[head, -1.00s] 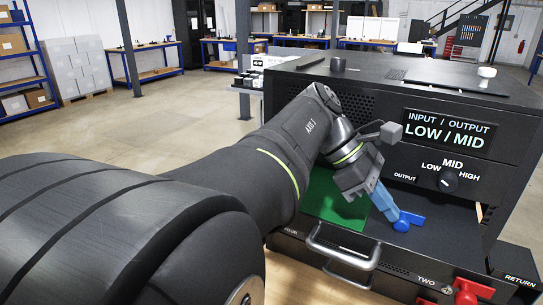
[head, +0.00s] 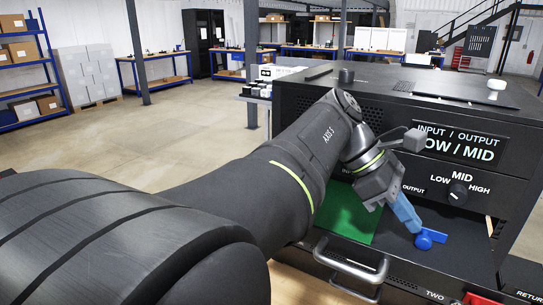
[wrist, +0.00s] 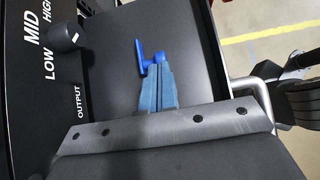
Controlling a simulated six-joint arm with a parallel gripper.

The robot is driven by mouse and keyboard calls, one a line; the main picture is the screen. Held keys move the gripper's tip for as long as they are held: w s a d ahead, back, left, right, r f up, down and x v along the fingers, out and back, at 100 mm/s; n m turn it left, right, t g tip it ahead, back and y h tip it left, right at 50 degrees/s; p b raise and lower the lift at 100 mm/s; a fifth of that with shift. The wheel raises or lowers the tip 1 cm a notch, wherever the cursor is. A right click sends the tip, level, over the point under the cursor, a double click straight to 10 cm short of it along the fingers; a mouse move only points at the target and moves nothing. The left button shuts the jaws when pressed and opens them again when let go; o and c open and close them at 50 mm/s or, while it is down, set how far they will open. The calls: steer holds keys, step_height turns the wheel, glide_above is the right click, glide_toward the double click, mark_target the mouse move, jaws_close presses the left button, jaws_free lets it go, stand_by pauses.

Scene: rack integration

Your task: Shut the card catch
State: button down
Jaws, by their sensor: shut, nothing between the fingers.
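The blue catch (head: 432,237) sits on the dark deck of the rack unit, right of the green card (head: 350,220). It has a round hub and a short arm reaching right in the head view. In the wrist view the catch (wrist: 140,56) shows as a thin blue arm beyond the fingertips. My gripper (head: 415,226) has light-blue fingers, shut and empty. Its tips are right at the hub; I cannot tell whether they touch. The fingers also show in the wrist view (wrist: 159,72). My arm and wrist cover part of the green card.
The front panel with a mode knob (head: 458,195) and display (head: 461,143) rises behind the catch. A metal handle (head: 350,262) stands out at the front edge. The deck (head: 460,262) right of the catch is clear.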

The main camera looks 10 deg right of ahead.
steer(key=v, duration=1.2)
steer(key=shift+w+a, duration=0.25)
steer(key=shift+r, duration=0.1)
steer(key=x, duration=1.3)
steer(key=shift+s+d, duration=0.25)
steer(key=v, duration=1.2)
steer(key=shift+w+a, duration=0.25)
steer(key=shift+w, duration=0.05)
steer(key=shift+r, duration=0.1)
